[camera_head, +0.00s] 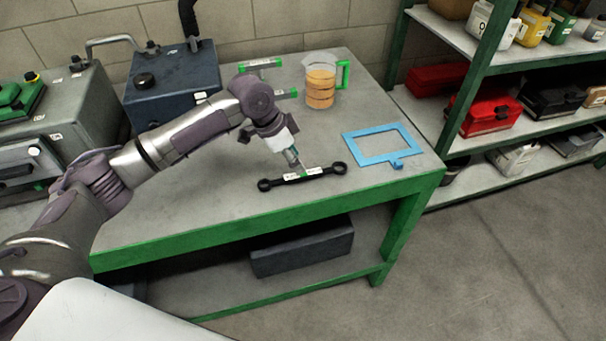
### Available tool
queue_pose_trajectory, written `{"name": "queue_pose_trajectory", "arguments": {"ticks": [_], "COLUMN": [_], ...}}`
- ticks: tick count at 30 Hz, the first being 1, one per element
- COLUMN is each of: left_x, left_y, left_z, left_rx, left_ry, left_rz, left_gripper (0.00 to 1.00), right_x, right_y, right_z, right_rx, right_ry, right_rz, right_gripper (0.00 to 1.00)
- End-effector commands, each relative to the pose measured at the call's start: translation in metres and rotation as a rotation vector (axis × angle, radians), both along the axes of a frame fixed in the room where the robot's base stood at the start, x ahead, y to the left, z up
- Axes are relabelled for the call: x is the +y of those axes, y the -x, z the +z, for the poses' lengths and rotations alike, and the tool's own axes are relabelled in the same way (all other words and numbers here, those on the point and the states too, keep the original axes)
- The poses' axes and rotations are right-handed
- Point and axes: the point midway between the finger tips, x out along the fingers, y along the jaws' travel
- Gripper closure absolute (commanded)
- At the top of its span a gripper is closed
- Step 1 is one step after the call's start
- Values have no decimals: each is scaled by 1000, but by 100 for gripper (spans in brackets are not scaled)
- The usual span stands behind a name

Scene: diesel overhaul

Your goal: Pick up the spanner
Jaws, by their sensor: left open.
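The black spanner (322,173) lies flat on the grey top of a green-framed workbench, near its front edge. It has a ring at each end and a pale label on its shaft. My left gripper (301,172) reaches down from the left and its fingertips are right at the middle of the spanner. The gripper is open. I cannot tell whether the fingers touch the spanner or straddle it. My right gripper is not in view.
A blue rectangular frame (358,157) lies right of the spanner. A clear jug (321,72) with orange contents and a green handle stands behind. A dark blue box (172,88) stands at the back left. Green shelving (480,75) stands to the right. The bench's front left is clear.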

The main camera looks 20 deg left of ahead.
Motion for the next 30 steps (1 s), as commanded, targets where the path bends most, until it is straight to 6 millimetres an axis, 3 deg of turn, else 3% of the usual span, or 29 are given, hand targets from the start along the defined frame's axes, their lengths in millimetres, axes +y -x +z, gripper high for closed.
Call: {"name": "queue_pose_trajectory", "arguments": {"ticks": [12, 20, 29, 30], "left_x": [-10, -11, -11, -11], "left_y": [-5, -6, -6, -6], "left_z": [-49, -52, -52, -52], "left_rx": [2, 0, 0, 0], "left_ry": [-1, 0, -1, -1], "left_rz": [-1, -1, -1, -1], "left_gripper": [50, 50, 98, 100], "right_x": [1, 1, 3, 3], "right_y": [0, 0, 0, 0], "right_z": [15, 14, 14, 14], "right_rx": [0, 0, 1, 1], "right_ry": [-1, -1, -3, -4], "right_rz": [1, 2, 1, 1], "right_gripper": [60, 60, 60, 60]}}
